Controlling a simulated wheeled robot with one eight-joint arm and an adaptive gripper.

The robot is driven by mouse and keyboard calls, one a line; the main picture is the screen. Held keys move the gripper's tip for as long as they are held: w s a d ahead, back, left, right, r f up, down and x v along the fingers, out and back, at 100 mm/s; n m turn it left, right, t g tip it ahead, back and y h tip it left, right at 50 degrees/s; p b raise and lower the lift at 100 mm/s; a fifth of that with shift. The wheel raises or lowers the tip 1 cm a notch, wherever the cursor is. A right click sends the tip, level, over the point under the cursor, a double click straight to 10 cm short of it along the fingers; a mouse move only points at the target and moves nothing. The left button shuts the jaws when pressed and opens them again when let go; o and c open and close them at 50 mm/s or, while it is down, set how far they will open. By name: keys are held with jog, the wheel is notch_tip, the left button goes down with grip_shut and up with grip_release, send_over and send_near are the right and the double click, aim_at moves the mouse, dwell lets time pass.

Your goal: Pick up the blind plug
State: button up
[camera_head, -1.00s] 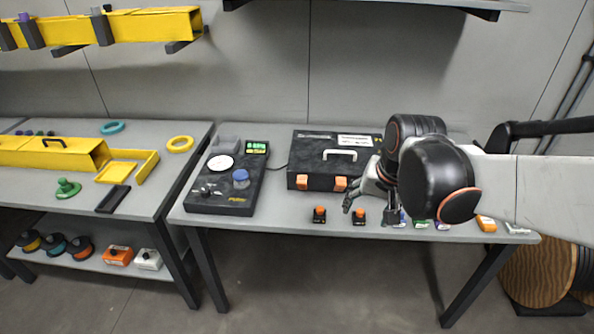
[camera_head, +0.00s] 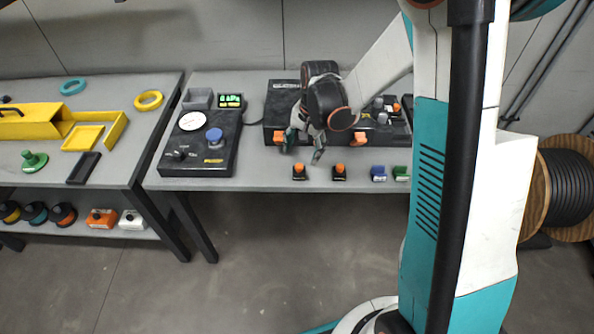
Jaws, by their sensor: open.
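I cannot tell for sure which object is the blind plug. Two small black pieces with orange tops stand near the table's front edge, one on the left (camera_head: 299,173) and one on the right (camera_head: 340,173). A blue piece (camera_head: 379,174) and a green piece (camera_head: 400,173) stand further right in the same row. My gripper (camera_head: 304,149) is open, fingers pointing down, in front of the black case and above and behind the left orange-topped piece. It appears empty. My arm hides part of the case.
The black case (camera_head: 277,98) with orange latches stands at the back; several small parts show at its right. A black test unit (camera_head: 209,160) with a gauge and blue knob sits on the left. The left table (camera_head: 108,168) holds yellow parts. My column blocks the right.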

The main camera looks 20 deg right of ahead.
aim_at(301, 166)
jog(key=f, duration=0.2)
jog(key=f+b, duration=0.1)
jog(key=f, duration=0.2)
jog(key=shift+w+a+f, duration=0.25)
jog(key=shift+w+f, duration=0.1)
jog(key=f+b, duration=0.2)
jog(key=f, duration=0.1)
jog(key=f+b, duration=0.1)
jog(key=f, duration=0.1)
jog(key=shift+w, duration=0.4)
jog(key=c, duration=1)
